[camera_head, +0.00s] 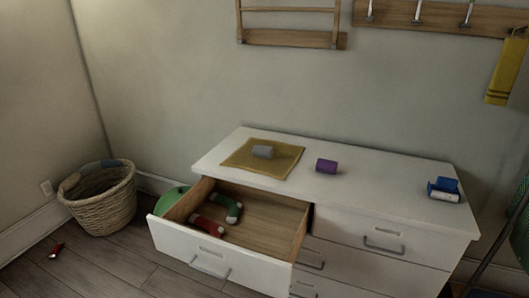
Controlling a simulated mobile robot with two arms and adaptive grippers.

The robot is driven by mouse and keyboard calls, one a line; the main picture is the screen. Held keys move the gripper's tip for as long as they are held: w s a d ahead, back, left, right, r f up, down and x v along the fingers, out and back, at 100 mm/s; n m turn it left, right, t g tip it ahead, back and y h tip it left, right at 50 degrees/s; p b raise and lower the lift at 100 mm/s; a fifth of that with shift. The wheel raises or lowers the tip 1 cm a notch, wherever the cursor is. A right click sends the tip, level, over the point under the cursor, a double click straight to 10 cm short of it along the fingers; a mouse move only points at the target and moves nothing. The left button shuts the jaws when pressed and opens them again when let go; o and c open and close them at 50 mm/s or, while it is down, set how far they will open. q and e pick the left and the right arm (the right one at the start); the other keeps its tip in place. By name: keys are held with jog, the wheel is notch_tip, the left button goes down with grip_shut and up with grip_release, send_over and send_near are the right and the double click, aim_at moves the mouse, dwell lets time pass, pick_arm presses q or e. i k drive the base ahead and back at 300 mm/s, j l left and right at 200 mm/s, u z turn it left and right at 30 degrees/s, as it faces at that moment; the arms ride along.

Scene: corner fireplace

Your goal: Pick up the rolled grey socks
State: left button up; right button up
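The rolled grey socks (263,152) look like a small grey cylinder. They lie on a yellow cloth (241,162) at the left of the white dresser top (390,181). Neither of my grippers shows in the head view, and nothing is seen touching the socks.
The dresser's top left drawer (262,239) is pulled out, with red (207,226) and green (227,208) items inside. A purple roll (327,166) and a blue-and-white item (444,190) lie on the top. A wicker basket (102,204) and a green round thing (166,203) stand left.

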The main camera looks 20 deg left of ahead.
aim_at(263, 151)
jog(key=i+l, duration=0.1)
jog(key=i, duration=1)
